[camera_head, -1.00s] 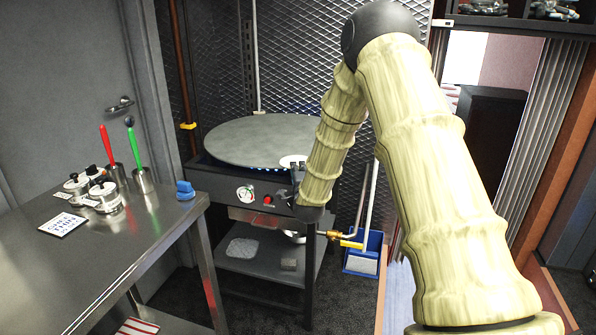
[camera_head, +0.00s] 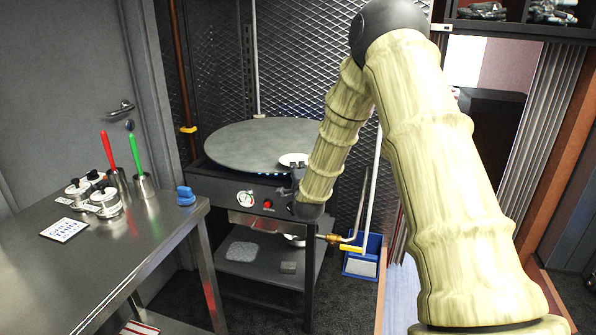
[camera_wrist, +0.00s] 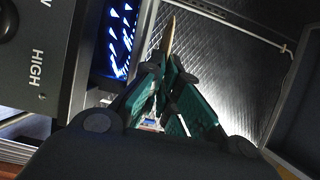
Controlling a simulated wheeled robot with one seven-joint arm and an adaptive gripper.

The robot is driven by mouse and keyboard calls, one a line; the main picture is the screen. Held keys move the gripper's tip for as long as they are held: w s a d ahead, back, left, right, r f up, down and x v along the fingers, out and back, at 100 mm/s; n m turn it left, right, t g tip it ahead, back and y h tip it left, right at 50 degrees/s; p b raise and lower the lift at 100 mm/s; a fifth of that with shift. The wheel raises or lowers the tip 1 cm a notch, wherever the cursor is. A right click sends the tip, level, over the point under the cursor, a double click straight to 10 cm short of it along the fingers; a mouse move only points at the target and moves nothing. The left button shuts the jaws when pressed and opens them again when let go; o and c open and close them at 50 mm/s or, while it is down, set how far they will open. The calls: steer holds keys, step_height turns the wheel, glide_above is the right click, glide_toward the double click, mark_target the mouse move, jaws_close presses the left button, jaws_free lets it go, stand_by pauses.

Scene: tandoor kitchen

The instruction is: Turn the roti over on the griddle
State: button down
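The griddle (camera_head: 240,138) is a large round grey plate on a dark stove. The roti (camera_head: 293,159) is a small pale disc at the griddle's right front edge, beside my gripper (camera_head: 298,170). In the wrist view the roti (camera_wrist: 168,33) shows nearly edge-on as a thin tan sliver between the tips of my gripper (camera_wrist: 165,65). The green-sided fingers have come together on its near edge. Whether the roti rests on the griddle or is slightly raised is hard to tell.
Blue flames (camera_wrist: 120,38) burn under the griddle. The stove front has a dial (camera_head: 246,196) and a red knob. A steel table (camera_head: 110,265) with jars, red- and green-handled tools and a blue object stands at left. A wire mesh wall (camera_head: 300,60) is behind the griddle.

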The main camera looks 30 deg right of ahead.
steer(key=s+a+r+p, duration=0.1)
steer(key=s+a+r, duration=0.1)
steer(key=s, duration=0.4)
steer(key=s+a+r+p, duration=0.1)
steer(key=s+a+r, duration=0.2)
steer(key=s, duration=0.3)
steer(key=shift+s+a, duration=0.3)
steer(key=shift+a, duration=0.25)
steer(key=shift+f, duration=0.1)
